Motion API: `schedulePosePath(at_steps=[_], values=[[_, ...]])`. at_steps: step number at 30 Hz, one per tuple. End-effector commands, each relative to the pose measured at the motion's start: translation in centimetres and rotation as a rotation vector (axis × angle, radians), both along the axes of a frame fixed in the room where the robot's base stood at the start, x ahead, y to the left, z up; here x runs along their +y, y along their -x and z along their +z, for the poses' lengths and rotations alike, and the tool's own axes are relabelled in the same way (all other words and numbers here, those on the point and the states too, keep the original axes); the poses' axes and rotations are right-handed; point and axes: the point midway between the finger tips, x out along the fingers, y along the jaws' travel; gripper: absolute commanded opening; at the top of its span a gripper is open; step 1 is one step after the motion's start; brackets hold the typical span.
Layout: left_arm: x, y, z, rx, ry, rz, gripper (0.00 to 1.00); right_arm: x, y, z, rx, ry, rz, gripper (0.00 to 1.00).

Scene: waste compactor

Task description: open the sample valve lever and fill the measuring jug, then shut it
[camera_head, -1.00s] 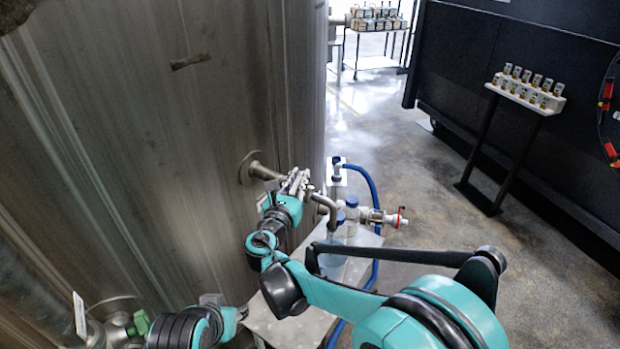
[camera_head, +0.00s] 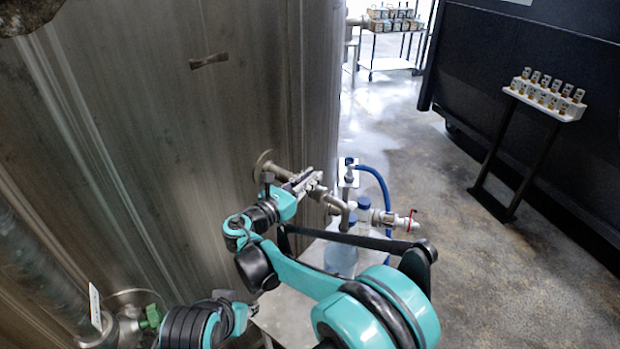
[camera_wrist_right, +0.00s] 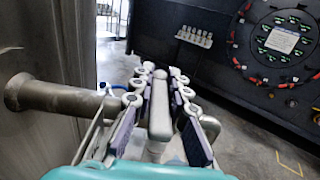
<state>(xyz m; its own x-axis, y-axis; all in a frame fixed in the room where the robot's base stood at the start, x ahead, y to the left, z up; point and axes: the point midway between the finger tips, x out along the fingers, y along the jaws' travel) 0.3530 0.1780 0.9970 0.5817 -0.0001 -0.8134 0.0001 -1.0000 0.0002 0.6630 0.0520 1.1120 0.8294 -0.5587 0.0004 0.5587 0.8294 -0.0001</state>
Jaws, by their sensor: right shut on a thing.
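The sample valve's pipe (camera_head: 336,203) comes out of the steel tank wall and bends down at its outer end. My right gripper (camera_head: 308,182) is at this pipe, with its fingers pointing right and slightly up. In the right wrist view it is shut on a grey rounded bar, the sample valve lever (camera_wrist_right: 160,105), which lies between its finger pads. A clear bluish measuring jug (camera_head: 341,259) stands below the spout, partly hidden by my right arm. I cannot make out its fill level.
A metal table (camera_head: 290,318) is under the jug. Beside the spout are blue caps (camera_head: 364,203), a blue hose (camera_head: 379,180) and a side valve with a red handle (camera_head: 411,216). A sample rack (camera_head: 546,97) stands at the right. The floor between is clear.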

Motion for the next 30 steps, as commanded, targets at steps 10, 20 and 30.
schedulePosePath(at_steps=[10,20,30], values=[[0.0,0.0,0.0,0.0,0.0,0.0,0.36,0.0,0.0,0.0,0.001,-0.001,0.001,0.36],[0.0,0.0,0.0,0.0,0.0,0.0,0.36,0.0,0.0,1.8,0.0,0.0,0.001,0.36],[0.0,0.0,0.0,0.0,0.0,0.0,0.36,0.0,0.0,8.2,0.001,-0.001,0.001,0.36]])
